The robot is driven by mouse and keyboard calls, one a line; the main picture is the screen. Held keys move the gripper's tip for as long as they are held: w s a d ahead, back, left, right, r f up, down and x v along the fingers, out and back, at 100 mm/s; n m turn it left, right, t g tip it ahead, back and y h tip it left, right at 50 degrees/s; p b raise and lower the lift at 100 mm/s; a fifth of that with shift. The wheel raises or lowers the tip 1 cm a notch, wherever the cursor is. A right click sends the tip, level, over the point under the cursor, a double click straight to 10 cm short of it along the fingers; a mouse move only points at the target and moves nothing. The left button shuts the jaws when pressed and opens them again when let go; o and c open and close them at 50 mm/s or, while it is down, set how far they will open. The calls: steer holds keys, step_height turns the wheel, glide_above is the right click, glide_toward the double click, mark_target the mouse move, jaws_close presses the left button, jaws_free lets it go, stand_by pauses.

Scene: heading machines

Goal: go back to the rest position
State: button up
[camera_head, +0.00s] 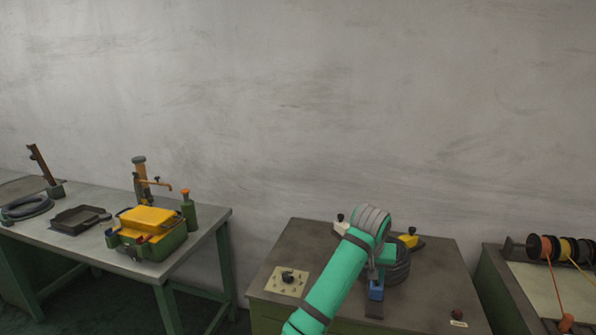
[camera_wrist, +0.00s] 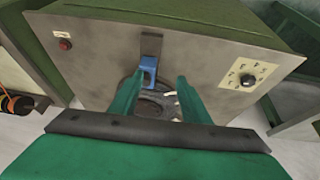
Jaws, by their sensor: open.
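My green arm reaches over the middle machine (camera_head: 440,290) in the head view. My gripper (camera_wrist: 158,84) shows in the wrist view as two green fingers spread apart, with no object clamped between them. A blue handle (camera_wrist: 149,66) on a dark bar lies just beyond the fingertips, closer to the left finger; I cannot tell whether it touches. The blue handle also shows in the head view (camera_head: 376,291), just below my wrist. A dark round part (camera_head: 398,268) of the machine is partly hidden behind my arm.
A dial plate (camera_head: 287,281) and a red button (camera_head: 457,314) are on the machine top. A yellow knob (camera_head: 410,238) stands behind my wrist. A bench (camera_head: 205,222) with a yellow-green toolbox (camera_head: 150,235) is at left; cable spools (camera_head: 560,248) are at right. Bare wall is behind.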

steer(key=s+d+f+t+h, duration=0.1)
steer(key=s+d+f+h, duration=0.25)
steer(key=f, duration=0.65)
steer(key=s+d+f+t+h, duration=0.1)
steer(key=s+d+f+h, duration=0.1)
steer(key=s+d+f, duration=0.5)
steer(key=s+a+f+n+t, duration=0.4)
steer(key=s+a+f, duration=0.2)
steer(key=s+f, duration=0.5)
steer(key=s+a+f+n+t+y, duration=0.1)
steer(key=s+a+t+y, duration=0.1)
steer(key=s+a, duration=0.7)
steer(key=s+a+f+n+t+y, duration=0.1)
steer(key=s+a+y, duration=0.35)
steer(key=s, duration=0.75)
steer(key=s+a+r+m+t, duration=0.1)
steer(key=s+a+r, duration=0.4)
steer(key=s+r, duration=0.1)
steer(key=s+a+r+m+t, duration=0.1)
steer(key=s+a+r, duration=0.5)
steer(key=s, duration=0.3)
steer(key=shift+m+y, duration=0.3)
steer(key=shift+y, duration=0.1)
steer(key=shift+s+a, duration=0.1)
steer(key=shift+s, duration=0.1)
